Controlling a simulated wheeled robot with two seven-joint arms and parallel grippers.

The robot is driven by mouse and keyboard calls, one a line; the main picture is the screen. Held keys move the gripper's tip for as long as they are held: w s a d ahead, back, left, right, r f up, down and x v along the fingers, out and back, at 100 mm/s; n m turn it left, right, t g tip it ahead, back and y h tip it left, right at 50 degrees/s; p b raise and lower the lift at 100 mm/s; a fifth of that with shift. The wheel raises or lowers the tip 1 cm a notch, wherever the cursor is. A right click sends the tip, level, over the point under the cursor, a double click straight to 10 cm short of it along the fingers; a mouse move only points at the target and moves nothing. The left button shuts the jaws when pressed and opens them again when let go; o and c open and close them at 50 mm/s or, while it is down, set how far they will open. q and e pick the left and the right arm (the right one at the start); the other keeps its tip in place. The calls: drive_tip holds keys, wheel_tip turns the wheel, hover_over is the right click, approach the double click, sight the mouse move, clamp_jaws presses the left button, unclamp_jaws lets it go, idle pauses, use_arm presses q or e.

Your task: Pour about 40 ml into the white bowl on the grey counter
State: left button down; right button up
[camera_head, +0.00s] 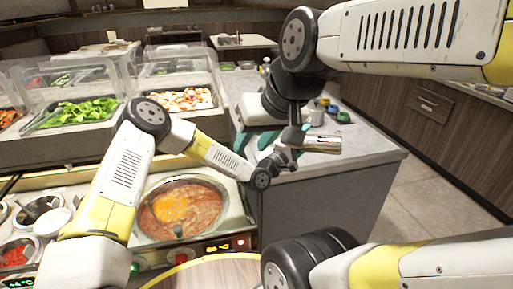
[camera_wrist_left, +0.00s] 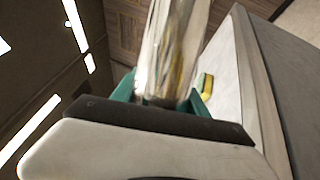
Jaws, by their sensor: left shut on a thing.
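My left gripper (camera_head: 296,146) is shut on a shiny metal container (camera_head: 322,144), held above the grey counter (camera_head: 360,152). In the left wrist view the container (camera_wrist_left: 170,60) stands out between the teal fingers (camera_wrist_left: 162,97), with yellowish streaks on its surface. In the head view it appears tipped on its side; its contents cannot be seen. My right gripper (camera_head: 254,140) is just to the left, its teal fingers apart with nothing seen between them. I cannot make out a white bowl on the grey counter; the grippers cover part of it.
A pan of red-orange sauce (camera_head: 200,212) sits in the left counter. Small items, one with a green top (camera_head: 343,117), stand behind the container. Salad bins with clear covers (camera_head: 75,115) are at the left. Bare counter lies at the right.

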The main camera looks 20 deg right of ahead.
idle(0.3)
use_arm(q)
drive_tip(key=shift+s+d, duration=0.3)
idle(0.7)
drive_tip(key=shift+b, duration=0.45)
idle(0.5)
drive_tip(key=shift+r, duration=0.1)
drive_tip(key=m, duration=0.1)
drive_tip(key=f+m, duration=0.1)
drive_tip(key=f+m+g, duration=0.1)
drive_tip(key=shift+s+d+y, duration=0.3)
drive_tip(key=shift+w+a, duration=0.1)
drive_tip(key=shift+a, duration=0.05)
idle(0.4)
